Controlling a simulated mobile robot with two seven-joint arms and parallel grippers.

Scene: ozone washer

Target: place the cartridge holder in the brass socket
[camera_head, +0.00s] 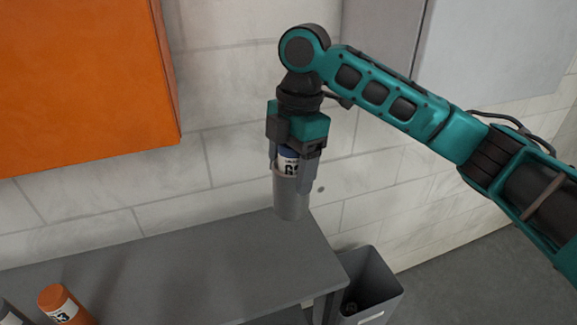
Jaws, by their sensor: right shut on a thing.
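My right gripper (289,180) points down in the upper middle of the head view, with its fingers closed on the sides of a grey cylindrical cartridge holder (291,206). A blue and white labelled part (288,166) shows at the holder's top, between the fingers. The holder hangs upright, and its lower end overlaps the back right edge of the grey counter in the picture. I cannot tell its exact height above the counter. No brass socket shows in this view. My left gripper is not in view.
The grey counter (200,262) is mostly bare. An orange labelled cylinder (62,304) stands at its lower left, beside a partly cut-off grey one (9,312). A grey bin (372,290) stands right of the counter. An orange cabinet (85,85) hangs upper left.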

